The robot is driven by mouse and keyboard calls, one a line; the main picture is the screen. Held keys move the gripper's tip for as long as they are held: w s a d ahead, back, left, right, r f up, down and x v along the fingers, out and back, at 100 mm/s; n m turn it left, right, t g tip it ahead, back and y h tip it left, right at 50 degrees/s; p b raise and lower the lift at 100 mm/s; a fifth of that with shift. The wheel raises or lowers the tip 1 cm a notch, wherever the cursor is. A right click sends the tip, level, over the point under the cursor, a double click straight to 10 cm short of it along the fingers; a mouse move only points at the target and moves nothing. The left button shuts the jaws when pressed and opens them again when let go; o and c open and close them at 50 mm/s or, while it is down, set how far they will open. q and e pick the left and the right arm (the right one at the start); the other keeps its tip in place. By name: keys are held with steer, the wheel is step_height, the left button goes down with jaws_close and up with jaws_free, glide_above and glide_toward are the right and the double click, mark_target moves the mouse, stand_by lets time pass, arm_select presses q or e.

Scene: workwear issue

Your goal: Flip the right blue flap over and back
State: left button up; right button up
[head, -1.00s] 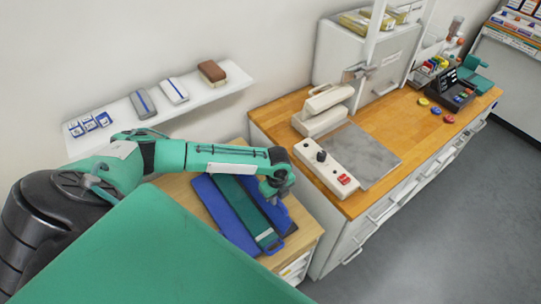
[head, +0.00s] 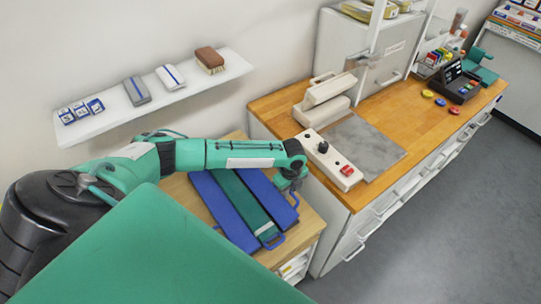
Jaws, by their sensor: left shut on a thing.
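A folding board lies on a small wooden-topped cabinet (head: 311,235). It has a left blue flap (head: 224,210), a green middle panel (head: 246,205) and the right blue flap (head: 270,202). The right blue flap lies at the right side of the green panel, flat or nearly flat. My left gripper (head: 292,187) is at the outer right edge of this flap, shut on it. The fingertips are small and partly hidden by my wrist. My right gripper is not in view.
A wooden counter (head: 425,120) on the right carries a white press-like machine (head: 328,105), a control box (head: 331,160) and a grey plate (head: 365,147). A white wall shelf (head: 195,90) behind my arm holds a brush (head: 210,60) and small packs.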

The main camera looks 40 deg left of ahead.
mark_target(292, 201)
arm_select(q)
steer(key=shift+o, duration=0.2)
steer(key=shift+w+d+f+b, duration=0.1)
steer(key=shift+w+f+b, duration=0.2)
steer(key=shift+f+b, duration=0.35)
steer(key=shift+w+d+f+b, duration=0.1)
steer(key=shift+w+f+b, duration=0.25)
steer(key=shift+f+b, duration=0.3)
steer(key=shift+w+d+f+b, duration=0.1)
steer(key=shift+w+f+b, duration=0.2)
steer(key=shift+f+b, duration=0.35)
steer(key=shift+o, duration=1.3)
step_height(292, 201, down, 2)
steer(key=shift+w+f+b, duration=0.15)
steer(key=shift+b, duration=0.55)
steer(key=shift+o, duration=0.7)
steer(key=shift+f, duration=0.1)
steer(key=shift+f, duration=0.1)
